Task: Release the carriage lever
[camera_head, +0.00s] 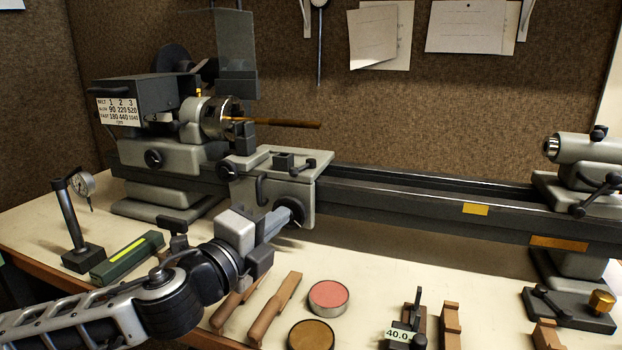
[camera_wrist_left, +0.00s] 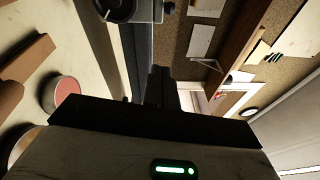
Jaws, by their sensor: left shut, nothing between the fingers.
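The grey lathe carriage (camera_head: 308,190) sits on the bed just right of the chuck. A dark curved lever (camera_head: 262,190) hangs on its front face, and a dark handwheel (camera_head: 292,209) is to its right. A small ball-ended handle (camera_head: 303,168) is on top. My left gripper (camera_head: 280,221) reaches in from the lower left, its tip at or just in front of the handwheel; I cannot tell if they touch. In the left wrist view its dark fingers (camera_wrist_left: 161,80) are together and empty, with the carriage (camera_wrist_left: 157,10) at the top edge. My right gripper is not in view.
The chuck (camera_head: 215,118) holds a brass rod (camera_head: 290,124). The tailstock (camera_head: 583,150) stands far right. On the bench lie a green box (camera_head: 127,257), wooden tools (camera_head: 275,308), a pink-topped tin (camera_head: 328,297) and a dial gauge stand (camera_head: 70,225). The bed (camera_head: 400,205) between carriage and tailstock is clear.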

